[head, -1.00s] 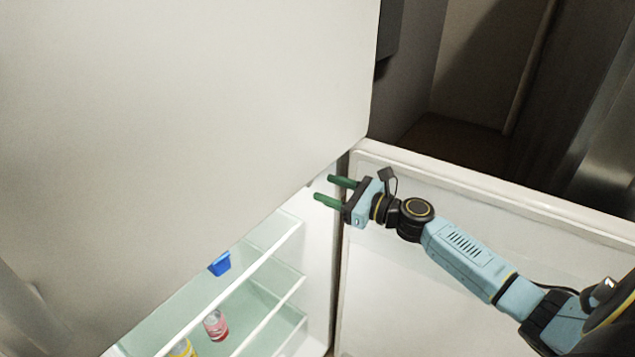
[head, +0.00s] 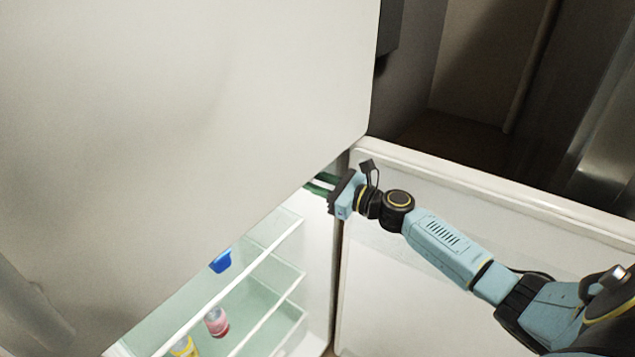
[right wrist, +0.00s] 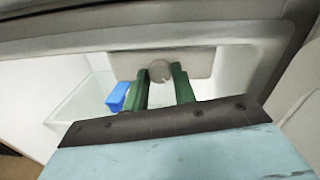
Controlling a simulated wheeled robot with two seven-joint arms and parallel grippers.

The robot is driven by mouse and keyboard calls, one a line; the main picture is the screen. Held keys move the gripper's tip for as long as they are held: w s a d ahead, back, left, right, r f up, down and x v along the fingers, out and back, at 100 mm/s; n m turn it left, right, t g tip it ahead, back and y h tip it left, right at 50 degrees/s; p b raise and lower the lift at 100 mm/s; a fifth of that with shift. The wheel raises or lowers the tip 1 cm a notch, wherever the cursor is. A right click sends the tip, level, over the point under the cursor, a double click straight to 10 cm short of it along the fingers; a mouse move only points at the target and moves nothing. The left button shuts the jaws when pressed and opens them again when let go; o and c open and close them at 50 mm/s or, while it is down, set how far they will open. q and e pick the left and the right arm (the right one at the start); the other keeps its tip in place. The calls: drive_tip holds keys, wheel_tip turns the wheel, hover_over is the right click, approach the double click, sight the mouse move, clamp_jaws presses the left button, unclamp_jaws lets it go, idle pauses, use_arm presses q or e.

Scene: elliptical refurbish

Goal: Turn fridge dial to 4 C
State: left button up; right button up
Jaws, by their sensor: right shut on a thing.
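The fridge dial (right wrist: 160,71) is a small round pale knob on a panel at the top of the fridge interior, in the right wrist view. The green fingers of my right gripper (right wrist: 161,77) stand on either side of it and are shut on it. The dial's markings cannot be read. In the head view my right gripper (head: 318,184) reaches under the upper door's lower edge, and its fingertips and the dial are hidden there. My left gripper is not in view.
The upper door (head: 190,100) overhangs the fridge interior. The open lower door (head: 430,260) stands at the right, behind my arm. Glass shelves (head: 270,275) hold a blue container (head: 220,262), a pink-red can (head: 216,322) and a yellow item (head: 184,347).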

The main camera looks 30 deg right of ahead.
drive_tip(key=shift+n+b, duration=0.4)
drive_tip(key=shift+n, duration=1.4)
drive_tip(key=o, duration=1)
drive_tip(key=shift+s, duration=0.1)
drive_tip(key=shift+b+v, duration=1)
drive_tip(key=shift+v, duration=5.65)
drive_tip(key=shift+a+r, duration=0.1)
drive_tip(key=shift+r, duration=0.05)
